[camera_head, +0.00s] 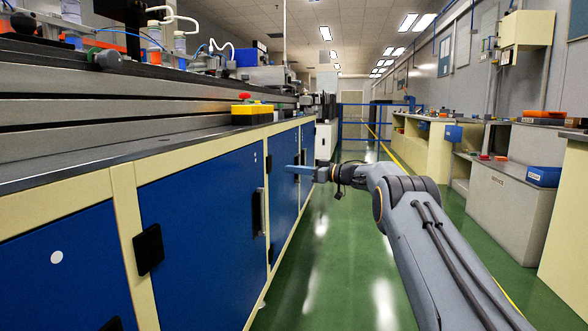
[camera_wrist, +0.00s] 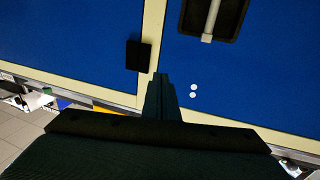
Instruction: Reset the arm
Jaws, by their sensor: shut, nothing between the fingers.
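My arm (camera_head: 425,240) reaches forward over the aisle from the lower right in the head view. My gripper (camera_head: 292,168) is at its end, pointing left toward the blue cabinet doors (camera_head: 205,210). It is shut and empty. In the wrist view my gripper's fingers (camera_wrist: 160,80) are together in front of the blue doors (camera_wrist: 235,85). Whether the fingertips touch a door cannot be told.
A long workbench with cream frames and black door handles (camera_head: 148,249) runs along the left. A yellow box with a red button (camera_head: 251,113) sits on its edge. The green floor (camera_head: 335,270) is clear. Benches with a blue bin (camera_head: 543,177) line the right.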

